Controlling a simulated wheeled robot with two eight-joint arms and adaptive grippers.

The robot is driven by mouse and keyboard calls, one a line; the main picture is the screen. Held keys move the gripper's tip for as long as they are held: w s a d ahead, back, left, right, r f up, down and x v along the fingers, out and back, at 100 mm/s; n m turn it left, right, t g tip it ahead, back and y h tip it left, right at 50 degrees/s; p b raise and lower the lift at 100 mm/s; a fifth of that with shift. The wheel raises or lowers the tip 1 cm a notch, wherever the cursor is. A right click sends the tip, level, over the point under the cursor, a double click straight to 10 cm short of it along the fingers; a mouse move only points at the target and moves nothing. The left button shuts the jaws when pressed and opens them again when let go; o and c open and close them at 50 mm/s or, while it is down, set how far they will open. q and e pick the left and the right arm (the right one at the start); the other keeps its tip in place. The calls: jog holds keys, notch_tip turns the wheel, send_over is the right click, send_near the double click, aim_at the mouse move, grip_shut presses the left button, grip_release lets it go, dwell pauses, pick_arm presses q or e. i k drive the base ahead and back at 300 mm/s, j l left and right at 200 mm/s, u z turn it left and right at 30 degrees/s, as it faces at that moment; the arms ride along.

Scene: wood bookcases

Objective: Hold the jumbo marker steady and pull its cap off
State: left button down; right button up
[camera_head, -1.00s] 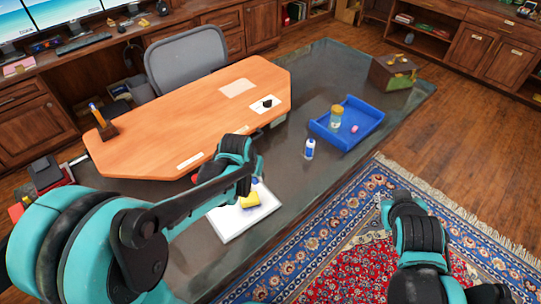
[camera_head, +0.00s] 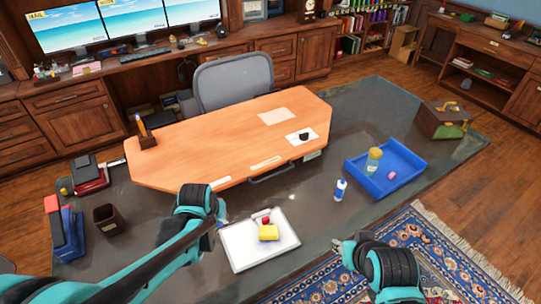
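No thing is clearly recognisable as the jumbo marker. A small upright white item with a blue top (camera_head: 340,190) stands on the dark grey table, left of the blue tray. A small red and whitish item (camera_head: 264,219) lies on the white board (camera_head: 245,252), behind a yellow block (camera_head: 268,233). My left gripper (camera_head: 219,216) is beside the board's left edge; its fingers are small and partly hidden by its wrist. My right gripper (camera_head: 341,246) is right of the board, near the table's front edge, and its fingers are too small to judge.
A blue tray (camera_head: 412,178) with a yellow-lidded jar (camera_head: 374,160) and a pink item (camera_head: 392,175) is at right. A wooden desktop (camera_head: 215,150) lies behind the board. A dark cup (camera_head: 107,219) stands at left. The table around the white-and-blue item is clear.

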aim_at(340, 187)
jog(key=i+l+u, duration=0.2)
jog(key=l, duration=0.25)
jog(key=i+l+u, duration=0.25)
jog(key=l, duration=0.2)
jog(key=l+u, duration=0.2)
jog(key=l, duration=0.25)
jog(key=i+l+u, duration=0.2)
jog(key=l, duration=0.35)
jog(key=i+l, duration=0.1)
jog(key=l, duration=1.15)
jog(key=i+l+u, duration=0.1)
jog(key=l, duration=1.15)
